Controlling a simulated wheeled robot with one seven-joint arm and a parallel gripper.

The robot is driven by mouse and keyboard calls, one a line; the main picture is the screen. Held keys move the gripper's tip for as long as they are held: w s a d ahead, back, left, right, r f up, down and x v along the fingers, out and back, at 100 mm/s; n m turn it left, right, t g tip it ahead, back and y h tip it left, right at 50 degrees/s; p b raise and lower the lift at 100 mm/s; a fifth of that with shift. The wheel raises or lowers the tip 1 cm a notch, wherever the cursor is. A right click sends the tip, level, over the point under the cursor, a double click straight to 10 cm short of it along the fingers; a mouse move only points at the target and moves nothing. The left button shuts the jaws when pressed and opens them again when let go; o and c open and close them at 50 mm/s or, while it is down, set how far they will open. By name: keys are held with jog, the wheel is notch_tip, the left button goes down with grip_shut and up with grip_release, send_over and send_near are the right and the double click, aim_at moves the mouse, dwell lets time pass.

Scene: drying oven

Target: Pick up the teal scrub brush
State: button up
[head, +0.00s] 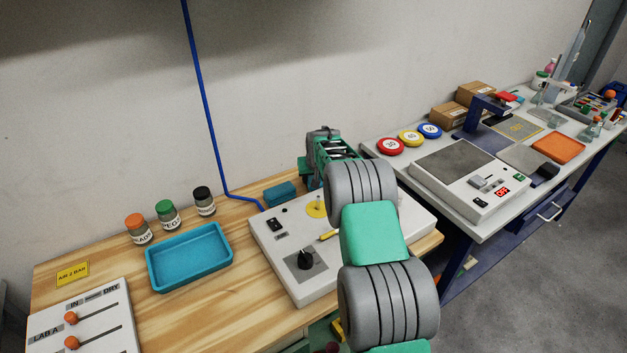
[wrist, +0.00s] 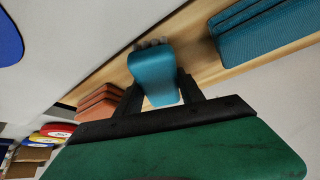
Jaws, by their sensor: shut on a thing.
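The teal scrub brush (wrist: 153,72) is between the two dark fingers of my gripper (wrist: 160,87) in the wrist view. My gripper is shut on its teal body, and grey bristles show at its far end. The wooden bench shows behind the brush; I cannot tell how far apart they are. In the head view my gripper's green and black body is at the back of the bench, beyond the white stirrer-like unit. My arm hides much of that area, and I cannot make out the brush clearly there.
A blue-teal block (head: 280,194) lies left of my gripper. A teal tray (head: 190,281), several lidded jars and a white device (head: 286,262) share the bench (head: 110,262). A blue hose (head: 207,110) runs down the wall. An orange-brown stack (wrist: 98,103) shows in the wrist view.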

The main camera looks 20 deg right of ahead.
jog(key=shift+r+p, duration=0.6)
jog(key=shift+p, duration=0.2)
grip_shut()
notch_tip(320, 180, up, 9)
jog(key=b, duration=0.2)
jog(key=shift+r+b, duration=0.2)
jog(key=shift+b, duration=0.2)
